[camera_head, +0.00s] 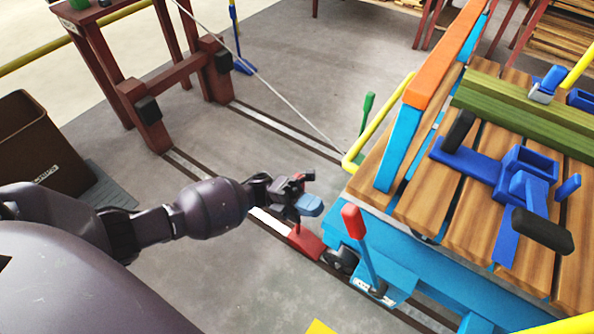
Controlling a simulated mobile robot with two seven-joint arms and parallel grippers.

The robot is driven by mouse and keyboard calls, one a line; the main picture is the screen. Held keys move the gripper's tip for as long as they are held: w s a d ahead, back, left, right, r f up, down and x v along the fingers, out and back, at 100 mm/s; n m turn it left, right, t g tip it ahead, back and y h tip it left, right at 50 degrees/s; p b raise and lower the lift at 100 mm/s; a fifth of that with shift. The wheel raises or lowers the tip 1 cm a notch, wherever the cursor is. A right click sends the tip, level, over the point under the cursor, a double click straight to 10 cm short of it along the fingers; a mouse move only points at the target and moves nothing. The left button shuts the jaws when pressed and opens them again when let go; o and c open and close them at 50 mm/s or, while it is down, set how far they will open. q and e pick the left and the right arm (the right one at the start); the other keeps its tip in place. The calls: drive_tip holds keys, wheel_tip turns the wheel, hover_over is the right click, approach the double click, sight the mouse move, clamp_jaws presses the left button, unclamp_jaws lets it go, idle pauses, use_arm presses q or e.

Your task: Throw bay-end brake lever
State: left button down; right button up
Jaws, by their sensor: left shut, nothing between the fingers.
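A lever with a red grip (353,222) and a blue shaft stands nearly upright at the near-left corner of the blue-framed cart (388,255). A small labelled plate is at its foot. A green-gripped lever (367,109) stands farther back by the cart's left end. I cannot tell from the picture which is the bay-end one. My left gripper (299,190) is shut and empty, left of the red-gripped lever and apart from it. A light blue piece shows just below its fingers; I cannot tell what it belongs to. My right gripper is out of view.
A red wedge (306,242) sits on the rail beside the cart's wheel (341,261). A yellow rail (378,122) and an orange-topped bar (445,60) edge the cart. A brown bin (38,148) and a dark red frame (168,92) stand left.

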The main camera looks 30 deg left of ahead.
sight(352, 218)
use_arm(q)
drive_tip(key=x, duration=0.6)
drive_tip(key=shift+d, duration=0.2)
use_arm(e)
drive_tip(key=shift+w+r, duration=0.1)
use_arm(q)
drive_tip(key=shift+r, duration=0.15)
drive_tip(key=shift+d+r+p, duration=0.25)
drive_tip(key=shift+r+p, duration=0.05)
drive_tip(key=shift+p, duration=0.1)
drive_tip(key=shift+d+r+y+p, duration=0.7)
drive_tip(key=shift+d+r+p, duration=0.15)
drive_tip(key=shift+d, duration=0.25)
drive_tip(key=shift+d+f, duration=0.1)
drive_tip(key=shift+d, duration=0.05)
drive_tip(key=shift+s+f, duration=0.1)
drive_tip(key=shift+f, duration=0.1)
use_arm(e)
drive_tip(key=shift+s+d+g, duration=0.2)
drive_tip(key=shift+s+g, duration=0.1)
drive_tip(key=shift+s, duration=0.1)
